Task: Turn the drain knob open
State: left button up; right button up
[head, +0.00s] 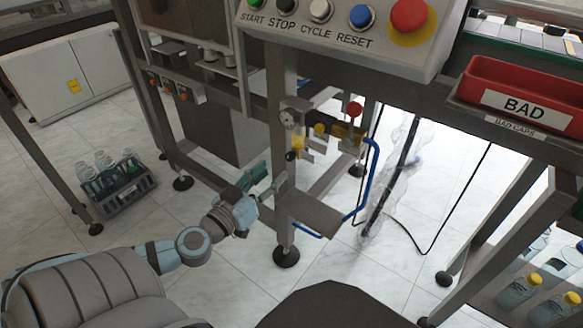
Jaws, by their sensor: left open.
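An air unit with a round gauge (289,118) is mounted on the machine frame's upright at the centre. A small yellow part (297,143) hangs below the gauge, and a red knob (354,109) stands on top at the right. I cannot tell for sure which small part is the drain knob, or how it is turned. My left gripper (268,180) reaches in from the left, low beside the upright. It is open and appears empty, below and left of the air unit, apart from the yellow part. My right gripper is not in view.
A control panel (340,38) with buttons overhangs the air unit. A red BAD bin (522,92) is at the upper right. A blue hose (371,175) runs down right of the upright. A bottle crate (121,199) stands on the floor at left. Metal legs flank the gripper.

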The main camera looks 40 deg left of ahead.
aim_at(289, 159)
pick_arm(q)
jog(key=w, duration=0.2)
jog(key=w+p, duration=0.1)
jog(key=w, duration=0.2)
jog(key=shift+w+a+r, duration=0.1)
jog(key=shift+w+a, duration=0.1)
jog(key=shift+w, duration=0.6)
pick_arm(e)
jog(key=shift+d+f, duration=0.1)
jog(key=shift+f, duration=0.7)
pick_arm(q)
jog(key=shift+d, duration=0.1)
grip_shut()
